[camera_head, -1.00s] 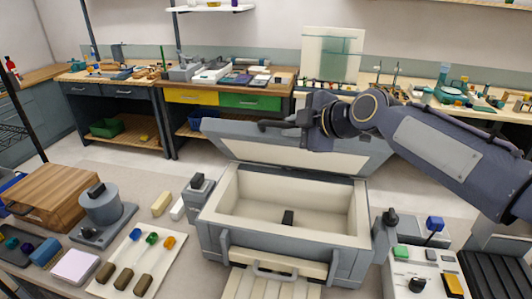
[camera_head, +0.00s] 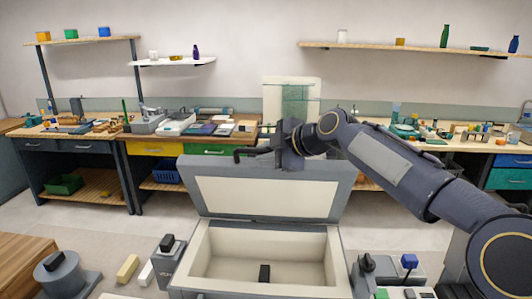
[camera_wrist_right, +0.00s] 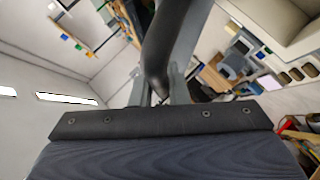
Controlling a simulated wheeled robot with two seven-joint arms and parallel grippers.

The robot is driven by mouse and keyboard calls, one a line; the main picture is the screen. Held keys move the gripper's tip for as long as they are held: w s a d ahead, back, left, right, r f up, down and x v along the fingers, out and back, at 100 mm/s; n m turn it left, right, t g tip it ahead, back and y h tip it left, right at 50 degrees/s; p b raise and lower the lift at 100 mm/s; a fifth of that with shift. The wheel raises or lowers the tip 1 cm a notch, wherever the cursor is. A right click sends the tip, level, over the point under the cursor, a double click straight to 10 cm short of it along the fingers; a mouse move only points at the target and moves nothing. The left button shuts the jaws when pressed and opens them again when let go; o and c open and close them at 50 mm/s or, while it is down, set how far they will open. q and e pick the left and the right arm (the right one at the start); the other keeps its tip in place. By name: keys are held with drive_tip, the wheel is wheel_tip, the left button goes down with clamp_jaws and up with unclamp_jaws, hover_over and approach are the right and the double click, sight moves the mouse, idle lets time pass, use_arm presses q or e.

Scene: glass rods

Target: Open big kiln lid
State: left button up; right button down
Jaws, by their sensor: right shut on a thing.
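The big kiln's grey body (camera_head: 343,278) stands on the near bench with its pale inner chamber (camera_head: 228,245) open to view. Its lid (camera_head: 345,190) is raised, standing steeply up behind the chamber with its pale inner panel facing me. My right gripper (camera_head: 276,152) is at the lid's upper edge, shut on the dark lid handle (camera_head: 243,154). In the right wrist view the handle (camera_wrist_right: 168,45) runs as a thick dark bar between the fingers (camera_wrist_right: 163,90). My left gripper is not in view.
A dark block (camera_head: 264,273) is inside the chamber. Switch posts (camera_head: 167,258) flank the kiln. A yellow block (camera_head: 127,269) and a round grey device (camera_head: 62,272) are at left. A wall bench (camera_head: 210,135) with tools stands behind, across clear floor.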

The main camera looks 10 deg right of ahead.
drive_tip(key=c, duration=1.4)
unclamp_jaws()
drive_tip(key=b+v, duration=0.2)
drive_tip(key=v, duration=0.5)
drive_tip(key=shift+s+d+r, duration=0.15)
drive_tip(key=shift+s+r, duration=0.05)
drive_tip(key=shift+s, duration=0.05)
drive_tip(key=s+d+f+m+g+h, duration=0.1)
drive_tip(key=s+f+m+g+h, duration=0.2)
drive_tip(key=s+f+m, duration=1.7)
drive_tip(key=s+f+g, duration=0.1)
drive_tip(key=s+f, duration=0.8)
drive_tip(key=s, duration=0.3)
drive_tip(key=shift+s+d+f+m+g, duration=0.2)
drive_tip(key=shift+s+f+m+g, duration=0.05)
drive_tip(key=shift+f+m+g, duration=0.1)
